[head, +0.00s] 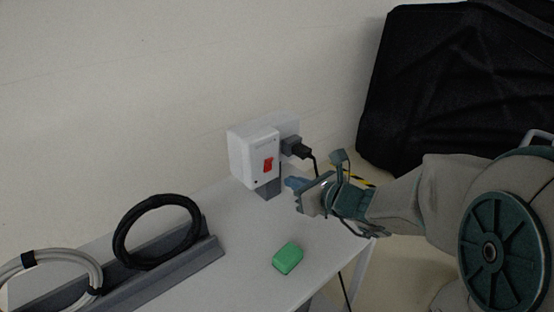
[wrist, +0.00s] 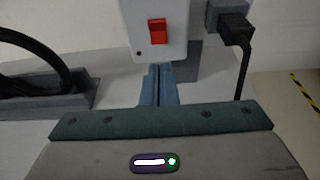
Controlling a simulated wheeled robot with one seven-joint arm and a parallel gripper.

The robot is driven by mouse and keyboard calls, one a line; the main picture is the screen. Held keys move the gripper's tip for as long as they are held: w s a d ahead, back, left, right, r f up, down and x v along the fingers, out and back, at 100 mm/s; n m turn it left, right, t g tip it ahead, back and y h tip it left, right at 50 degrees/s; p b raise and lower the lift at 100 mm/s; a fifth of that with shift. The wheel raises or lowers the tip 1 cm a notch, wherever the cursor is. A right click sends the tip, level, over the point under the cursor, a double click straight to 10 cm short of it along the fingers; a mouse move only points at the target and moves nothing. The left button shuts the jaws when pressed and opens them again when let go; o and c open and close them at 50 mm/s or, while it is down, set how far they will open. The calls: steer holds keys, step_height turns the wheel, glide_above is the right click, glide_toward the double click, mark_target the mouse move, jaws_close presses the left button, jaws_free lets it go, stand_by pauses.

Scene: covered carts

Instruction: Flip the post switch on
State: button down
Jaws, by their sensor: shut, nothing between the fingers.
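The post switch is a red rocker (head: 268,165) on the front of a white box (head: 241,158) mounted on a grey post at the back of the table. In the wrist view the red rocker (wrist: 157,31) is near the top centre, on the white box (wrist: 125,22). My gripper (head: 290,184) is just in front of and to the right of the box in the head view. In the wrist view its blue fingers (wrist: 159,72) are shut together, empty, just below the box's lower edge. I cannot tell whether they touch it. The rocker's on or off position is unclear.
A black plug and cable (head: 301,150) come out of a socket right of the box. A green block (head: 288,258) lies on the white table (head: 235,262). Black (head: 124,237) and grey (head: 97,270) cable coils stand in a grey rack at left. A black covered cart (head: 440,85) stands behind right.

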mark_target(269, 163)
steer(key=w+a, duration=0.1)
steer(key=w, duration=0.1)
steer(key=w+a+r+p, duration=0.1)
steer(key=w+a, duration=0.1)
steer(key=shift+w+a+r, duration=0.15)
steer(key=shift+w+r, duration=0.05)
steer(key=shift+w, duration=0.1)
